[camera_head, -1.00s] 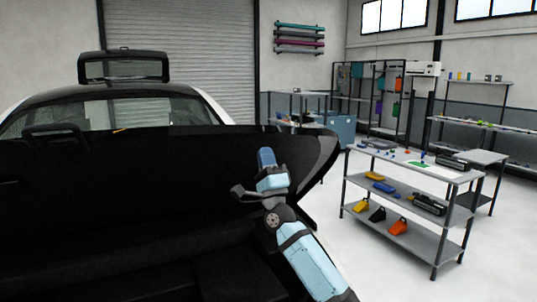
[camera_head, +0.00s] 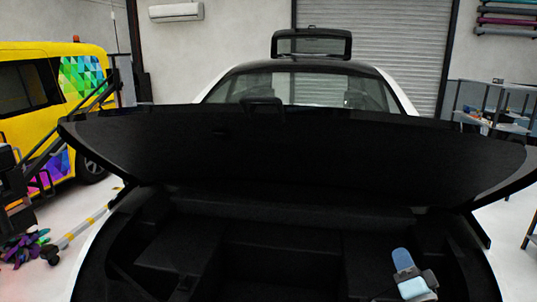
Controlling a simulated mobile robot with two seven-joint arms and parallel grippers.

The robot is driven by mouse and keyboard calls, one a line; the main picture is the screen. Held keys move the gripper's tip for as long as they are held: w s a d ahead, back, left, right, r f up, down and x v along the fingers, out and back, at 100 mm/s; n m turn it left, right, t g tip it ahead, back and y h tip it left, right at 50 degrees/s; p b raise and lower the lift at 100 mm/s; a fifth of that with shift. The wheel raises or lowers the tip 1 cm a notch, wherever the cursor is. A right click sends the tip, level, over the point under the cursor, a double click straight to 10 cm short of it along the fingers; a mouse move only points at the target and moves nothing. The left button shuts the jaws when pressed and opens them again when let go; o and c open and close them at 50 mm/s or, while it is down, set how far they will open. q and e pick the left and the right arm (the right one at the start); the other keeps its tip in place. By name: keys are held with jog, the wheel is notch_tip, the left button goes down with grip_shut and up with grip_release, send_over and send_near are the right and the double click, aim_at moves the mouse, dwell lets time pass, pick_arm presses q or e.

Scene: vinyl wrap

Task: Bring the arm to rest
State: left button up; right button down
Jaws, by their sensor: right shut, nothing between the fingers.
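My right gripper (camera_head: 402,258) is at the lower right of the head view, with a light blue body and a rounded blue end. It is shut and nothing shows in it. It appears in front of the dark interior of the car's open trunk (camera_head: 270,245). The rest of that arm is cut off by the bottom edge of the picture. My left gripper is not in view.
The raised black trunk panel (camera_head: 300,155) spans the middle. A yellow van (camera_head: 40,90) with coloured wrap stands at left. Dark railings and a pile of coloured scraps (camera_head: 22,250) are at left. A workbench (camera_head: 490,105) is at far right.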

jog(key=s+a+f+n+g+p, duration=0.1)
jog(key=s+a+f+n+g, duration=0.3)
jog(key=s+f, duration=0.4)
jog(key=s+a+f+n+g+p, duration=0.1)
jog(key=s+a+f+n+g, duration=0.2)
jog(key=s+f, duration=0.6)
jog(key=s+a+f+n+g+p, duration=0.1)
jog(key=s+a+f+n+g, duration=0.3)
jog(key=s+f, duration=0.4)
jog(key=s+a, duration=0.1)
jog(key=s, duration=0.4)
jog(key=shift+a+f+n+g+p, duration=0.2)
jog(key=shift+f+n+g+p, duration=0.1)
jog(key=shift+g+p, duration=0.1)
jog(key=shift+w, duration=0.15)
